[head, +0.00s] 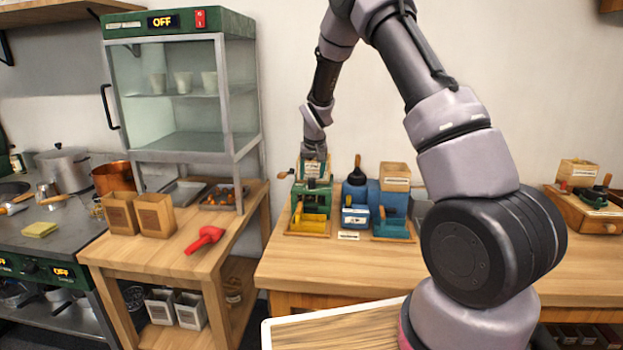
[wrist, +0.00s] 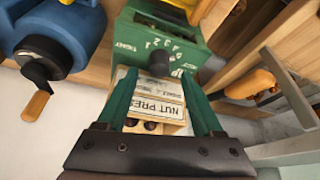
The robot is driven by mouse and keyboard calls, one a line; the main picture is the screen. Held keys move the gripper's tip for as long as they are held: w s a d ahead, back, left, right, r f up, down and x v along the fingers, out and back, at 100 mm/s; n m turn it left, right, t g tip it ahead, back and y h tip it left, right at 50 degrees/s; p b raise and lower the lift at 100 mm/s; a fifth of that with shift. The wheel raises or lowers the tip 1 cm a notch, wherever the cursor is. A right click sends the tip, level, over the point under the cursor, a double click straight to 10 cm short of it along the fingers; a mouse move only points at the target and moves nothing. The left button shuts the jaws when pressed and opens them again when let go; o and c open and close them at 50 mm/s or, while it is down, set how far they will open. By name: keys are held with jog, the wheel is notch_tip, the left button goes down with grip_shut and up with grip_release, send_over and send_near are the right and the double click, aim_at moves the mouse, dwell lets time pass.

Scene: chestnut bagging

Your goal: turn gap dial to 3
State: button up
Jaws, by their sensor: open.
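The green nut press (head: 312,197) stands on the middle table, with a yellow tray at its front. In the wrist view its green body (wrist: 185,50) carries printed numbers in an arc, and a small dark knob (wrist: 160,62), apparently the gap dial, sits below them. Its exact setting is too small to read. A wooden box with a "NUT PRESS" label (wrist: 158,105) lies between my fingers in the picture. My gripper (wrist: 160,80) is open, its fingers on either side of the box and the dark knob; contact cannot be told.
A blue machine (head: 390,205) with a crank stands right of the press; it shows close by in the wrist view (wrist: 55,35).

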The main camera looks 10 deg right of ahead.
jog(key=shift+x, duration=1.2)
grip_shut()
